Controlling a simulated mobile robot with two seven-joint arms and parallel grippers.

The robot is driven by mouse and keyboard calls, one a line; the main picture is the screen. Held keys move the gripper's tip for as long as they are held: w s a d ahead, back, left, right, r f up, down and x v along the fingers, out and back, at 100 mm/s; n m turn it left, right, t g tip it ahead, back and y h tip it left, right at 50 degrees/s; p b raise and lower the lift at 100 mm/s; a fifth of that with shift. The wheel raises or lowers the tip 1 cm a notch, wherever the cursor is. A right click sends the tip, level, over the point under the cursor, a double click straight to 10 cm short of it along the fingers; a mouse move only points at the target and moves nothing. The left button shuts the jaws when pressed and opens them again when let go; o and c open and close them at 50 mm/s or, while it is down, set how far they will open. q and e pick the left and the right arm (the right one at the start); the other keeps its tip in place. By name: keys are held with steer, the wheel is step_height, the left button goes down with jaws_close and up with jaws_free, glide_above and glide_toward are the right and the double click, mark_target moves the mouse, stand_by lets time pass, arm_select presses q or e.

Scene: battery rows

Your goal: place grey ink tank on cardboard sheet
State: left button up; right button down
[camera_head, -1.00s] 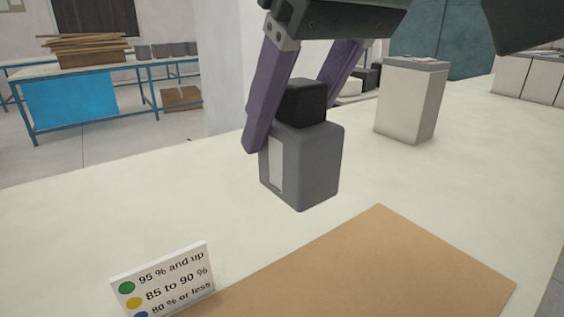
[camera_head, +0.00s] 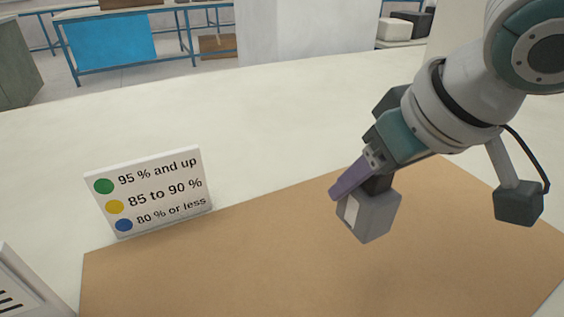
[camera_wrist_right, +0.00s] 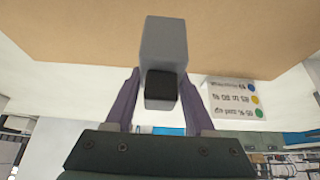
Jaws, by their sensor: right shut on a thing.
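The grey ink tank (camera_head: 372,217) has a black cap and a pale label on its side. My right gripper (camera_head: 350,186) is shut on it at the cap end and holds it tilted over the cardboard sheet; whether its base touches the sheet I cannot tell. In the right wrist view the tank (camera_wrist_right: 164,42) sits between the two purple fingers (camera_wrist_right: 160,92), with the brown sheet (camera_wrist_right: 70,30) behind it. The brown cardboard sheet (camera_head: 230,265) lies flat on the white table and looks bare. My left gripper is not in view.
A sign (camera_head: 152,192) with green, yellow and blue dots stands at the sheet's back left edge. A pale box-like thing (camera_head: 28,285) is cut off at the lower left. A blue-fronted bench (camera_head: 110,45) stands far behind. The sheet's left part is free.

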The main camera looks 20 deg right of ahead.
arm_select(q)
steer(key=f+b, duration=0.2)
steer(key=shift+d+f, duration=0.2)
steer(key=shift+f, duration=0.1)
arm_select(e)
step_height(320, 180, down, 8)
steer(key=shift+r, duration=0.1)
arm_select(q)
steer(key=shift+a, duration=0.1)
arm_select(e)
steer(key=shift+c, duration=1.2)
jaws_free()
steer(key=shift+f, duration=0.25)
steer(key=shift+r, duration=0.1)
